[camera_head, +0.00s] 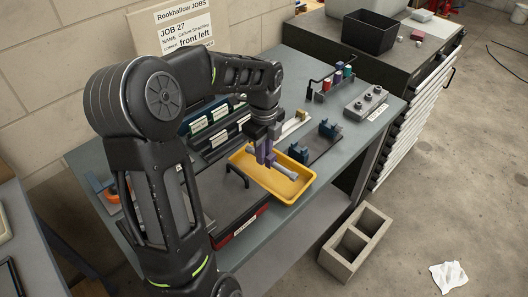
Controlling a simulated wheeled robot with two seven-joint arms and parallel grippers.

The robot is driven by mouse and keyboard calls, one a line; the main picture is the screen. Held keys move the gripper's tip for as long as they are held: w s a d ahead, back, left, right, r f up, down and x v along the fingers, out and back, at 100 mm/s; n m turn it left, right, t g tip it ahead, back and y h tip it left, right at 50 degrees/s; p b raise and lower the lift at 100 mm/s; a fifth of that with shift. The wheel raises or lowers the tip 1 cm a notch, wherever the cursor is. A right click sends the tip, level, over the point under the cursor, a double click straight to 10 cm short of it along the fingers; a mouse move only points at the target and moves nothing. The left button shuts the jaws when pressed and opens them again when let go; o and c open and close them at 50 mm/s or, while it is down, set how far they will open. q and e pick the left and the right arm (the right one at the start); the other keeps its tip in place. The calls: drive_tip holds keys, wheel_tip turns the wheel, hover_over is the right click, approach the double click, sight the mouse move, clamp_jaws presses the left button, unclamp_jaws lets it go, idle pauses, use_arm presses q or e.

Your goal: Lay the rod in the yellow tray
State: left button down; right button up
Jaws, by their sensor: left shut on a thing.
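The yellow tray (262,184) sits on the workbench, near its front edge. My left gripper (266,163) points down over the tray's far part. It is shut on the pale grey rod (286,172), whose right end shows to the right of the fingers. The rod is over the tray's inside, slightly slanted in the picture. I cannot tell whether it touches the tray floor. The rod's left end is partly hidden by the fingers. My right gripper is not in view.
Blue clamp blocks (298,153) stand on a dark plate just behind the tray. Labelled racks (212,125) are to the left, and a grey block with knobs (366,103) is to the right.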

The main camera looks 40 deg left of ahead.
use_arm(q)
drive_tip(key=shift+f, duration=0.2)
drive_tip(key=shift+f+b, duration=1.05)
drive_tip(key=shift+f, duration=0.45)
drive_tip(key=c, duration=1.3)
unclamp_jaws()
